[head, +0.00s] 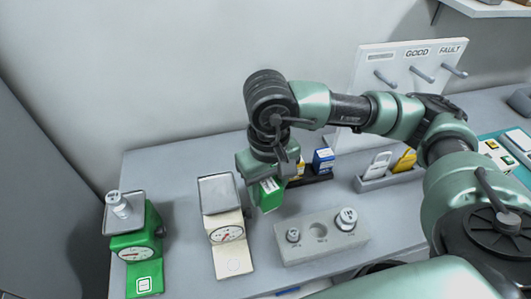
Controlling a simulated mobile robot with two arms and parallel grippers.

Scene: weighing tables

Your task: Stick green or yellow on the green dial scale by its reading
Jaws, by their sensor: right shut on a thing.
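The green dial scale (155,240) stands at the left of the table. A metal weight (119,205) sits on its pan, and its round dial (135,252) faces me. The needle is too small to read surely. A small white-framed square mark (144,284) shows on its front base. My left gripper is out of view.
A cream dial scale (226,224) with an empty pan stands between. A blue block (323,160) shares the dark rack (318,180). A grey weight block (320,240) holds weights in front. Behind are a grey holder (390,180) and a peg board (400,60) marked GOOD and FAULT.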

